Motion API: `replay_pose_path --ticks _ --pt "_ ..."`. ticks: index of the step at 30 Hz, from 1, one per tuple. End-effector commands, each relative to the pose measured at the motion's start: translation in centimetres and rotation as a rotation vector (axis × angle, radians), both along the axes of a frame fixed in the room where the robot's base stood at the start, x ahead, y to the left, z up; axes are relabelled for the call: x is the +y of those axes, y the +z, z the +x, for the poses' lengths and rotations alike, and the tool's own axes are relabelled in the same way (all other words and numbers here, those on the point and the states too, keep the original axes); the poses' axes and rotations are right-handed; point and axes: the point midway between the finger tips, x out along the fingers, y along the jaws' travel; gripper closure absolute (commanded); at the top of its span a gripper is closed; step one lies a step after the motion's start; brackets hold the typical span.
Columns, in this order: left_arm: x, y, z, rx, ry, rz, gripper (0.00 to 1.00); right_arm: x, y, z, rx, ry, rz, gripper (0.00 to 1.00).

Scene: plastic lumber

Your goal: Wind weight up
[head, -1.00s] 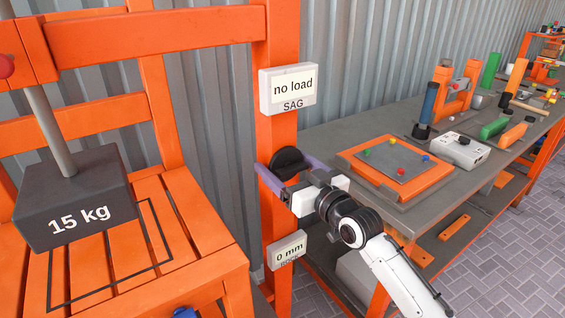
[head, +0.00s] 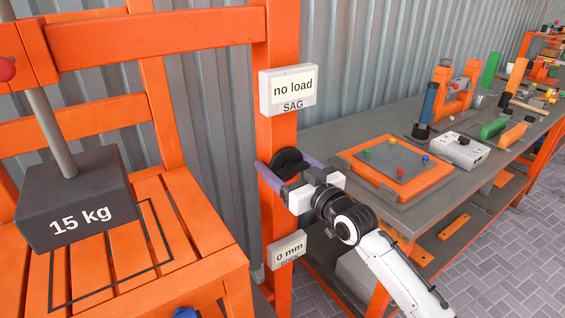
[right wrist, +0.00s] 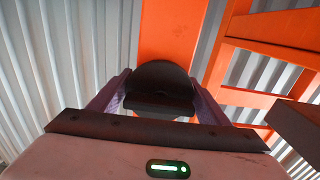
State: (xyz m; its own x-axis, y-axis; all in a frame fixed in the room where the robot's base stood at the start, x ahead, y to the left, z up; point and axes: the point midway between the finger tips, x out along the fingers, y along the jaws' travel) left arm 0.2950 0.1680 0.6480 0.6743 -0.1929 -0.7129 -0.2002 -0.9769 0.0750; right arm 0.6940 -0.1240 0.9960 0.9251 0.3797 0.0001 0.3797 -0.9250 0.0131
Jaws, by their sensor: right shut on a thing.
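The dark grey weight (head: 75,205), marked "15 kg", is at the left of the head view on a grey rod (head: 52,130), above an orange slatted seat (head: 190,225). I cannot tell the exact gap below it. A black round knob (head: 287,158) sits on the orange upright post. My right gripper (head: 284,167) is shut on this knob, with a purple finger on each side. The right wrist view shows the knob (right wrist: 160,75) between both fingers (right wrist: 160,92). My left gripper is not in view.
A "no load" SAG sign (head: 288,90) is above the knob and a "0 mm" sign (head: 287,249) below it, both on the post (head: 280,130). A grey bench (head: 335,138) with an orange tray (head: 385,185) and several tools stands at right. A corrugated wall is behind.

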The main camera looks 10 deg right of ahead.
Motion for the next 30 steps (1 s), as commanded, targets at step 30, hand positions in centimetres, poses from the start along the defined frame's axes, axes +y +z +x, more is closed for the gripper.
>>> replay_pose_path --ticks 30 --pt "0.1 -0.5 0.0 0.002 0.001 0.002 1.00 -3.5 -0.2 -8.5 -0.001 -0.001 -0.005 0.19"
